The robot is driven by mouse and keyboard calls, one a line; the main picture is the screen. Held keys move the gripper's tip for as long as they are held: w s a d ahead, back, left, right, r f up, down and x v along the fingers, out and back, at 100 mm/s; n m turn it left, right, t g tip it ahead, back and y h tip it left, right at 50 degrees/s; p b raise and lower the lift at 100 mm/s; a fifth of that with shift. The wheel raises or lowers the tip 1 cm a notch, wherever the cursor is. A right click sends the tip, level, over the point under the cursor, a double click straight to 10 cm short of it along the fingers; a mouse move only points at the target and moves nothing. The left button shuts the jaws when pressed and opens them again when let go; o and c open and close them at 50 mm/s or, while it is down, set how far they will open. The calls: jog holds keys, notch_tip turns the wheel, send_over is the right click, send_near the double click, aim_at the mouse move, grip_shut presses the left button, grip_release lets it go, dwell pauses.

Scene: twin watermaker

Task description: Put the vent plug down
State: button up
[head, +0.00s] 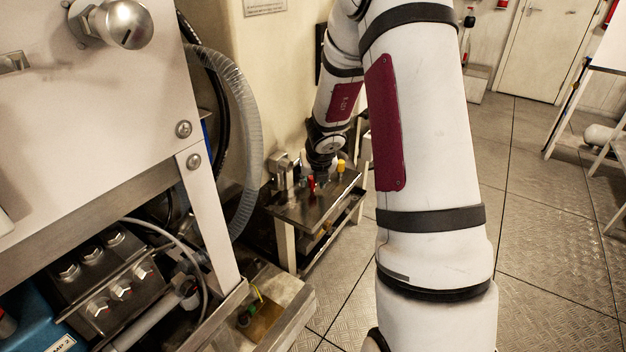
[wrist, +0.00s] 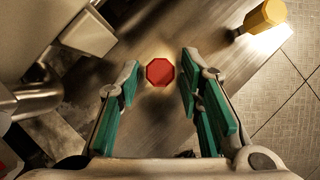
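A red octagonal plug (wrist: 160,72), which I take to be the vent plug, is on the brushed metal top of a small stand (wrist: 160,112). In the wrist view it lies between the tips of my gripper (wrist: 159,66). The green-padded fingers are apart, with a visible gap on each side of the plug. In the head view the red plug (head: 312,184) shows small on the stand (head: 318,207), below my gripper (head: 321,172), whose fingers are too small and dark to make out there. How the plug's underside meets the top is hidden.
A yellow-capped part (wrist: 264,18) stands at the stand's right edge. Metal pipe fittings (wrist: 35,98) are at its left. A clear ribbed hose (head: 240,130) and a machine frame (head: 215,215) stand left of the stand. Open tiled floor (head: 550,240) lies to the right.

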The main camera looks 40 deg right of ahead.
jog(key=shift+r, duration=0.1)
jog(key=shift+r+p, duration=0.15)
jog(key=shift+p, duration=0.15)
jog(key=p+v, duration=0.7)
jog(key=v, duration=0.5)
jog(key=shift+p, duration=0.4)
